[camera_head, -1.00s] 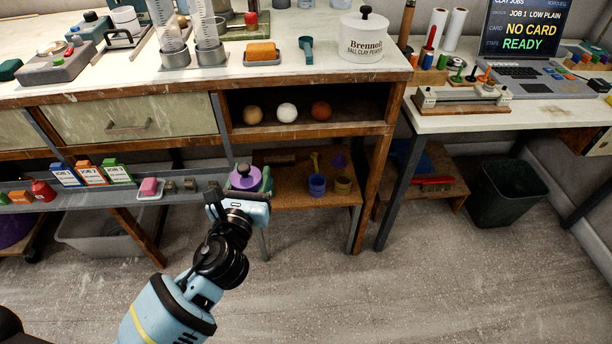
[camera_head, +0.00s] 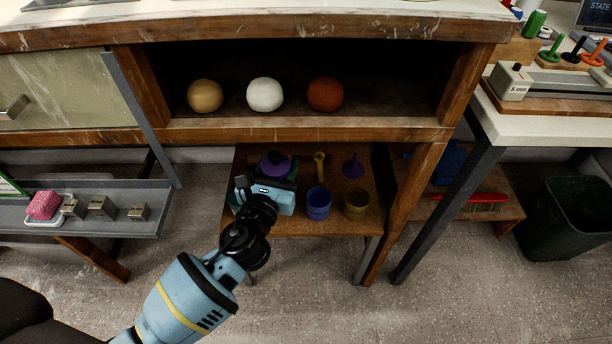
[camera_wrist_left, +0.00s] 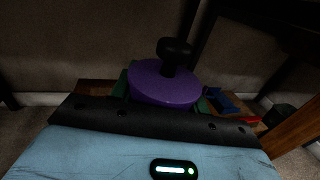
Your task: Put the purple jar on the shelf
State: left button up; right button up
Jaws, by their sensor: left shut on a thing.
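The purple jar (camera_head: 274,164) with a black knob is held in my left gripper (camera_head: 268,181), which is shut on it. The jar is over the left part of the low wooden shelf (camera_head: 335,222) under the bench. I cannot tell whether its base touches the board. In the left wrist view the jar's purple lid (camera_wrist_left: 165,84) and black knob show upright beyond the gripper's edge; its lower body is hidden. My right gripper is not in view.
On the low shelf stand a blue cup (camera_head: 318,204), a tan cup (camera_head: 355,204), a purple funnel (camera_head: 353,167) and a yellow scoop (camera_head: 320,165). Clay balls (camera_head: 265,95) sit in the cubby above. A grey rail with metal blocks (camera_head: 101,207) is at left, a bin (camera_head: 570,220) at right.

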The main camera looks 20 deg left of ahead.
pick_arm(q)
jog(key=shift+r, duration=0.1)
jog(key=shift+s, duration=0.15)
notch_tip(320, 180, down, 6)
jog(key=b, duration=0.4)
jog(key=shift+f, duration=0.25)
notch_tip(320, 180, down, 4)
jog(key=b, duration=0.3)
jog(key=shift+r, duration=0.25)
jog(key=shift+f, duration=0.1)
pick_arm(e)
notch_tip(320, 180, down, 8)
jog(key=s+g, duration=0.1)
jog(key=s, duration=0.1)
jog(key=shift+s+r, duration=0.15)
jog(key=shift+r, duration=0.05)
